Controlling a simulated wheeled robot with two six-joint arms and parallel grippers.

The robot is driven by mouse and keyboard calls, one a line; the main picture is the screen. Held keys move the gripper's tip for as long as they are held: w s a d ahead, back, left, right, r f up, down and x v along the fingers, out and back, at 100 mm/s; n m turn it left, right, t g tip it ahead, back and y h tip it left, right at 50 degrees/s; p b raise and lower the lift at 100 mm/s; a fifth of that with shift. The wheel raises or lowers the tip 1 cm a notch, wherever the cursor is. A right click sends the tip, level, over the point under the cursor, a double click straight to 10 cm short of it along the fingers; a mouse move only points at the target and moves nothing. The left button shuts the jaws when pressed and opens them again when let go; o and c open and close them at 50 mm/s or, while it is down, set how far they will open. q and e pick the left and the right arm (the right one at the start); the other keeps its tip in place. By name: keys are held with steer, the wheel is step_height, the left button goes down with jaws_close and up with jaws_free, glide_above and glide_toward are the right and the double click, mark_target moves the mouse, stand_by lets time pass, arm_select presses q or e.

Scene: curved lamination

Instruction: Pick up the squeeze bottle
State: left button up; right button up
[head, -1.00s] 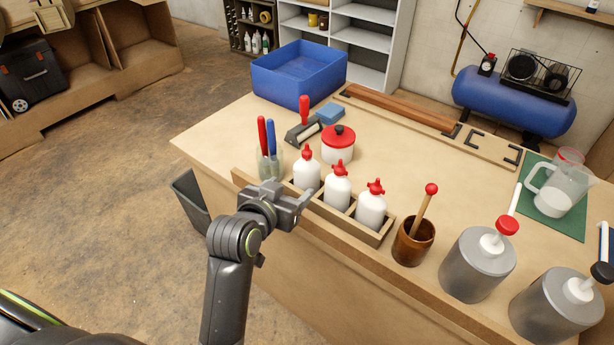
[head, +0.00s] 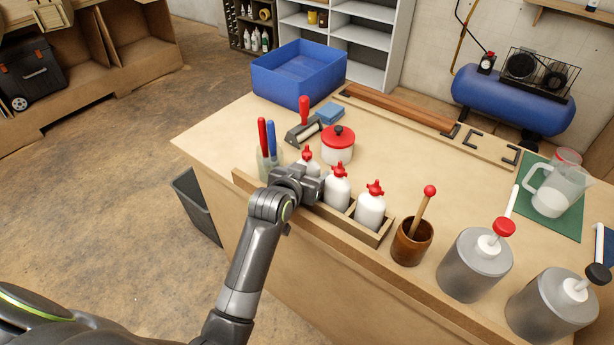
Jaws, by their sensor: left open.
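Three white squeeze bottles with red caps stand upright in a wooden rack (head: 378,238) along the table's near edge. The left bottle (head: 308,157) is mostly hidden behind my left gripper; its red cap and shoulder show above it. The middle bottle (head: 337,188) and the right bottle (head: 370,207) are in plain view. My left gripper (head: 312,180) is open, right in front of the left bottle. Its fingertips are hard to make out, and I cannot tell whether they touch or surround the bottle. My right gripper is not in view.
A jar with red and blue handled tools (head: 267,165) stands left of the bottles, close to my gripper. A red-lidded pot (head: 338,146) is behind them. A wooden cup with a brush (head: 411,243) and grey pump containers (head: 472,265) stand to the right.

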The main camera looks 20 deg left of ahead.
arm_select(q)
steer(key=shift+w+f, duration=0.3)
steer(key=shift+w, duration=0.35)
steer(key=c, duration=0.7)
steer(key=shift+r, duration=0.15)
step_height(320, 180, up, 10)
steer(key=shift+f, duration=0.1)
